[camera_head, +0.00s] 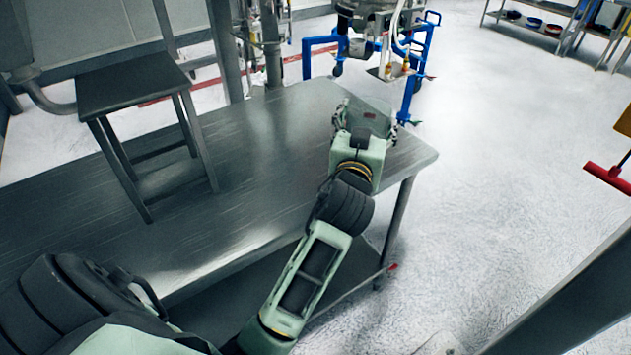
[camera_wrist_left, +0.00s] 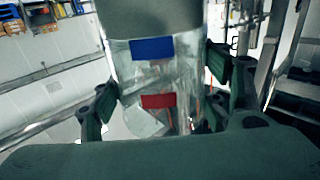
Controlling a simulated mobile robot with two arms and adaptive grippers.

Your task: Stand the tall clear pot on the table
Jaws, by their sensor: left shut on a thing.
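The tall clear pot (camera_head: 364,112) is in my left gripper (camera_head: 364,122), over the far right part of the steel table (camera_head: 250,160). In the left wrist view the pot (camera_wrist_left: 180,80) is see-through, with a blue label (camera_wrist_left: 152,48) and a red label (camera_wrist_left: 158,101). The left gripper's fingers (camera_wrist_left: 160,78) close on it from both sides. A grey-green area covers its upper end in that view; I cannot tell what it is. The gripper hides part of the pot in the head view, so I cannot tell whether its base touches the table. My right gripper is not in view.
A dark steel stool or side table (camera_head: 135,85) stands at the left. Behind the table is a machine on a blue wheeled frame (camera_head: 425,60). Open floor lies to the right.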

